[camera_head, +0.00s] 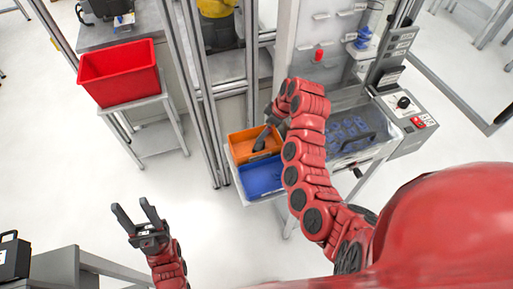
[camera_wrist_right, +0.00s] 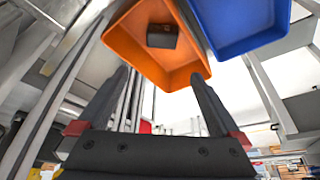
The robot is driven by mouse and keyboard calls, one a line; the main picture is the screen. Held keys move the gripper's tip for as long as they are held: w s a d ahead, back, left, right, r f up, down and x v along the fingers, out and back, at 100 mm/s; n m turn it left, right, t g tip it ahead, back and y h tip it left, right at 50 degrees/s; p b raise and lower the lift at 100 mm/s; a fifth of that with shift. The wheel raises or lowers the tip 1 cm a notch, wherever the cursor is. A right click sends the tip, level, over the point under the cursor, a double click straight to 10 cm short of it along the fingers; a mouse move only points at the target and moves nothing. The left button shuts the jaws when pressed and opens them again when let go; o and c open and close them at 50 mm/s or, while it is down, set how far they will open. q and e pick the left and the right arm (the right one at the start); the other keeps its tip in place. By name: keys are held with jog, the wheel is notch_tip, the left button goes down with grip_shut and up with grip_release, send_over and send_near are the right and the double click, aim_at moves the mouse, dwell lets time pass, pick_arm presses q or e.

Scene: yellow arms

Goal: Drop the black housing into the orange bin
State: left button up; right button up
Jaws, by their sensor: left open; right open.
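The orange bin (camera_head: 242,153) stands at the machine's side, left of my right forearm in the head view. It also shows at the top of the right wrist view (camera_wrist_right: 122,45). A small dark block, which looks like the black housing (camera_wrist_right: 162,37), lies inside this bin in the wrist view. My right gripper (camera_wrist_right: 160,76) is open, its fingers apart with nothing between them, pointing toward the bin. In the head view the right gripper (camera_head: 267,132) is over the bin and partly hides its inside. My left gripper (camera_head: 135,217) is open and empty over the floor at lower left.
A blue bin (camera_head: 262,178) adjoins the orange one. A tray with blue parts (camera_head: 350,130) is right of my right arm. A red bin (camera_head: 120,72) stands on a stand at left. Metal posts rise beside the orange bin. The central floor is clear.

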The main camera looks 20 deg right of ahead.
jog(key=p+v, duration=0.5)
jog(key=v, duration=0.6)
jog(key=shift+p, duration=0.3)
jog(key=shift+s+d+r, duration=0.1)
jog(key=shift+r, duration=0.05)
